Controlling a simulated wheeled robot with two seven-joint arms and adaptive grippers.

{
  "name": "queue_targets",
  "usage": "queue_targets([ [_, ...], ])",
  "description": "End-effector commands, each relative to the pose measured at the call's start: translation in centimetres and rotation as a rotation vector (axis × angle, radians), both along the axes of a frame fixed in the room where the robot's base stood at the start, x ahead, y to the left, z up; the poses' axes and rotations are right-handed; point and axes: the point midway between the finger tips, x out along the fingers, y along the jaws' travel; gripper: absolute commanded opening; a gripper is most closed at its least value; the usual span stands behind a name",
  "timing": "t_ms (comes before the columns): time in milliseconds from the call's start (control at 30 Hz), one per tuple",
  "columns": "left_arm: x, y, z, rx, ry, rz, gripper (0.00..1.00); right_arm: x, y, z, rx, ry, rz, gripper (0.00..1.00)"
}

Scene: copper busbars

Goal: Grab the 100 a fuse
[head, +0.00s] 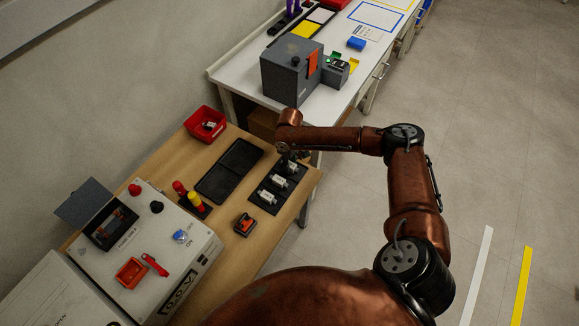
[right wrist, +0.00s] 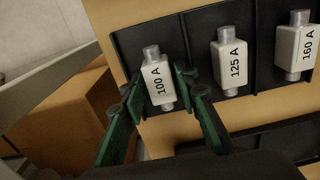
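The 100 A fuse (right wrist: 158,80) is a white block with metal ends in the end slot of a black tray (right wrist: 190,47) in the right wrist view. My right gripper (right wrist: 157,82) is open, with its green fingers on either side of this fuse. Whether they touch it is not clear. The 125 A fuse (right wrist: 231,62) and the 160 A fuse (right wrist: 297,48) sit in the slots beside it. In the head view my right gripper (head: 296,158) is over the far end of the fuse tray (head: 264,204), partly hidden by my arm. My left gripper is not in view.
A grey control box (head: 150,240) with a red handle stands on the wooden table (head: 240,262). A black mat (head: 229,171), a red bin (head: 205,124), several screwdrivers and an orange-black tool (head: 244,224) lie near the tray. A white bench (head: 340,98) with a grey machine (head: 291,72) is behind.

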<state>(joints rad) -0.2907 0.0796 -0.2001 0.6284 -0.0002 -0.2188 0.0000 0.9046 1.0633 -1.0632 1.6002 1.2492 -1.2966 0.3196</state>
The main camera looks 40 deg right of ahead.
Motion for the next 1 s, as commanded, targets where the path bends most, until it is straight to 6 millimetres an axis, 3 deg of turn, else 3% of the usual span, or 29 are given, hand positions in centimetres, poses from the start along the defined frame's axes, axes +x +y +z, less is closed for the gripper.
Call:
queue_targets([
  [400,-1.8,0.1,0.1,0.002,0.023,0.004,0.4,0.0,0.0,0.0,0.0,0.001,0.0,0.0],
  [767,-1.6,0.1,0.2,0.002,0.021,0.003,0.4,0.0,0.0,0.3,0.0,-0.001,0.0,0.0],
  [1000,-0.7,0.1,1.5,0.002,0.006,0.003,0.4,0.1,0.0,3.2,0.001,-0.004,0.0,0.0],
])
